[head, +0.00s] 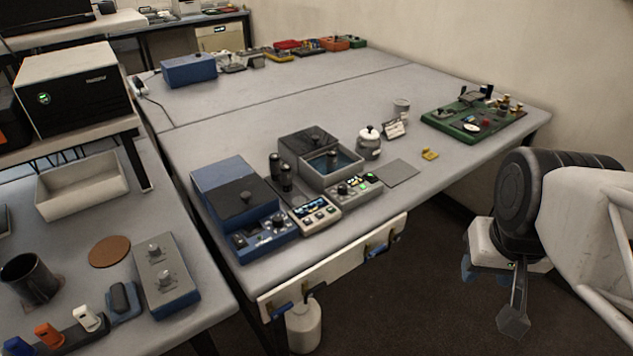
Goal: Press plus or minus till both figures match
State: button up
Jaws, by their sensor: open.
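A grey control unit with a small lit green display and knobs (356,188) stands near the front edge of the middle table, in front of a dark square bath (330,170). Left of it is a pale control unit with a lit display and a row of buttons (314,211). The figures and any plus or minus signs are too small to read. A sealed cylinder cannot be picked out for sure. My gripper (490,292) is at the right, off the table's front edge and well apart from both units. It is open and empty, pointing down.
A blue box unit with knobs (262,238) stands left of the units. A lidded white jar (368,140), a flat grey plate (389,174) and a green board (470,124) lie to the right. A white rail (335,268) with blue clips runs along the table front.

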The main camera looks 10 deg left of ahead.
jog(key=shift+c, duration=0.4)
grip_shut()
dwell(1.8)
